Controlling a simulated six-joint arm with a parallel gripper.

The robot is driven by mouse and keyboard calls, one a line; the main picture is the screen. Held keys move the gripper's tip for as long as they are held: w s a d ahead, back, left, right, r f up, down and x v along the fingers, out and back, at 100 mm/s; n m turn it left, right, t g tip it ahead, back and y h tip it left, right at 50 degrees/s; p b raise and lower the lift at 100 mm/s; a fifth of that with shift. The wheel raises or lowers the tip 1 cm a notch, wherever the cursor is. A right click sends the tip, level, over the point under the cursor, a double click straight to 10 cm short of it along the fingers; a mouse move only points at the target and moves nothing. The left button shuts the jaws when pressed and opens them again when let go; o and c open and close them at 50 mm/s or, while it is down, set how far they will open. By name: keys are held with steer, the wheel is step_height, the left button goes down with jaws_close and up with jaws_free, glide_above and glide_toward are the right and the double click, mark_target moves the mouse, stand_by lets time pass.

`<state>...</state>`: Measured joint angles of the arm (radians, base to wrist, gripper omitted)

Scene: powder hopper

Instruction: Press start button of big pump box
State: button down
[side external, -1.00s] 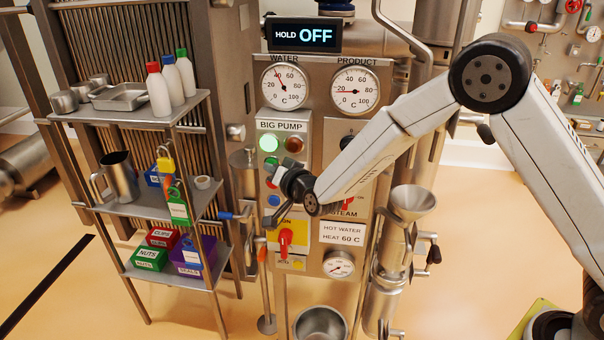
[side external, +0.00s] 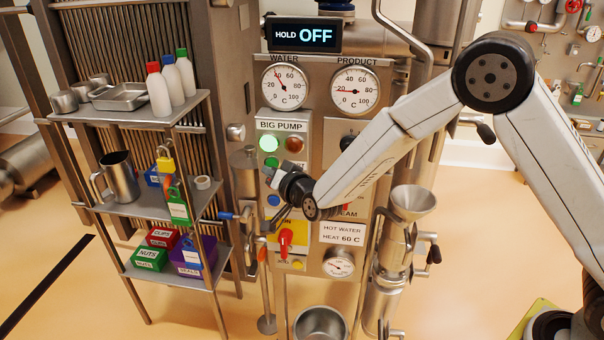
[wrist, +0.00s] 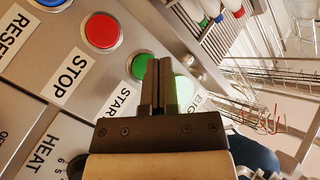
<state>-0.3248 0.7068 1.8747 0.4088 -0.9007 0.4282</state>
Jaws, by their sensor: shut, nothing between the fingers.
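The big pump box (side external: 314,130) carries a lit green lamp (side external: 269,143) and a dark reddish lamp (side external: 294,144) at its top. The green START button (wrist: 139,66) shows in the wrist view, its right side covered by my fingers; in the side view only part of it shows (side external: 271,162). The red STOP button (wrist: 101,31) is beside it, hidden by my gripper in the side view. My gripper (wrist: 160,58) is shut and empty, its fingertips in front of the START button's right edge. I cannot tell whether they touch it.
A blue RESET button (side external: 274,200) and a red-handled switch (side external: 286,241) sit lower on the panel. A shelf rack (side external: 130,210) with bottles and boxes stands left. A steel funnel (side external: 414,202) stands right. The display (side external: 304,35) reads HOLD OFF.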

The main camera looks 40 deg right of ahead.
steer(key=shift+s+a, duration=0.1)
stand_by(0.3)
steer(key=shift+s+a, duration=1.7)
steer(key=s+d+f+n+g, duration=0.2)
steer(key=s+d+g, duration=0.5)
steer(key=s, duration=0.6)
steer(key=s+d+f+n+g, duration=0.2)
steer(key=s+d+n+g, duration=0.3)
steer(key=s+d, duration=0.5)
steer(key=s+g, duration=0.1)
steer(key=s, duration=0.3)
steer(key=shift+d+f+g, duration=0.25)
steer(key=shift+f+g, duration=0.15)
